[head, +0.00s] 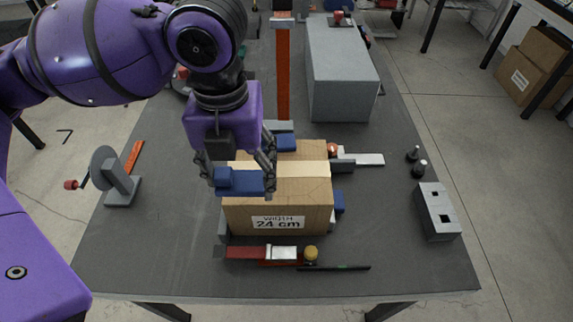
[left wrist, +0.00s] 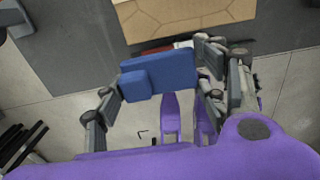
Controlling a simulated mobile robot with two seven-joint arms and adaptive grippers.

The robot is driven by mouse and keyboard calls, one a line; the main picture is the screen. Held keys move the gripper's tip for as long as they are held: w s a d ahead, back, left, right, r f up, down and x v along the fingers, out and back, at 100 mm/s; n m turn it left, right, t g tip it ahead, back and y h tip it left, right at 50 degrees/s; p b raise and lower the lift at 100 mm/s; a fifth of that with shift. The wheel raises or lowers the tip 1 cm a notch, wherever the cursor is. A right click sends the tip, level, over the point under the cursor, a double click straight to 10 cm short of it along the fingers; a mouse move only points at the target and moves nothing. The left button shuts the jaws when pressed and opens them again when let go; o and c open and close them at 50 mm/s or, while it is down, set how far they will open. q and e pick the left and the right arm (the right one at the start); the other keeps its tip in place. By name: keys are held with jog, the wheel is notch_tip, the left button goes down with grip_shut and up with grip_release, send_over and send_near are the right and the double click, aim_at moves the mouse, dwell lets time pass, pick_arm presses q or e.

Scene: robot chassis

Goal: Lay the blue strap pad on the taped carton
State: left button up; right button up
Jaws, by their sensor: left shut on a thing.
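The blue strap pad (head: 240,182) is an L-shaped block held between the fingers of my left gripper (head: 241,178). My left gripper is shut on it, with one finger at each end; the pad also shows in the left wrist view (left wrist: 160,75). The taped carton (head: 290,205) is brown, with a pale tape strip across its top and a label reading "WIDTH 24 cm". In the head view the pad overlaps the carton's left top area. In the left wrist view the carton (left wrist: 185,12) lies beyond the pad. I cannot tell the height of the gap. My right gripper is not in view.
Blue and grey blocks (head: 286,142) sit behind the carton. A red clamp bar (head: 262,253) lies in front, beside a black rod (head: 335,268). A large grey box (head: 342,85) stands behind, a grey slotted block (head: 437,212) at right, a grey crank fixture (head: 120,182) at left.

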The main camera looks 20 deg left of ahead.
pick_arm(q)
send_over(276, 197)
jog(key=s, duration=0.1)
jog(key=f, duration=0.5)
jog(key=shift+s+a+f+b, duration=0.1)
jog(key=shift+a+b, duration=0.3)
jog(key=shift+w+d+f, duration=0.4)
jog(key=shift+w+f, duration=0.1)
jog(key=shift+f, duration=0.15)
notch_tip(276, 197, down, 3)
jog(key=shift+f+b, duration=0.15)
jog(key=shift+b, duration=0.15)
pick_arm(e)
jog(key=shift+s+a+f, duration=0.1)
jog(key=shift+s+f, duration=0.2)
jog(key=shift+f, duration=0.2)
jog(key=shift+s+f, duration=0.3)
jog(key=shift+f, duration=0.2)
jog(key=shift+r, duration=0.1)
pick_arm(q)
jog(key=o, duration=0.9)
jog(key=shift+f, duration=0.1)
jog(key=shift+o, duration=0.3)
